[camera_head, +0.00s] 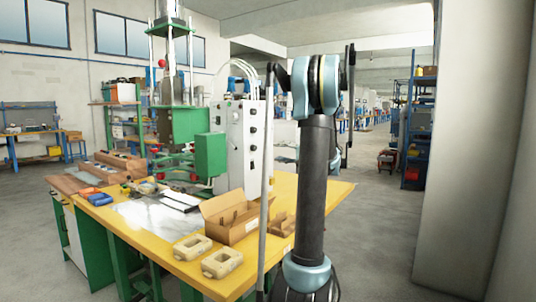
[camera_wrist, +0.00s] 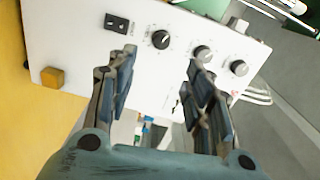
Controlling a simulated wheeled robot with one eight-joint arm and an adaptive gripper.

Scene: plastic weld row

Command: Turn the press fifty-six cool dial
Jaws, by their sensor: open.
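The white control box (camera_head: 237,158) of the green press (camera_head: 186,125) stands on the yellow table in the head view. A column of small dark controls runs down its side. In the wrist view the box face (camera_wrist: 90,60) fills much of the picture. My gripper (camera_wrist: 160,65) is open and empty before the face, touching no dial.
On the yellow table (camera_head: 160,246), an open cardboard box (camera_head: 232,219) and two beige parts (camera_head: 222,262) lie near the front. A pale column (camera_head: 470,150) stands to the right. Open floor lies between it and the table.

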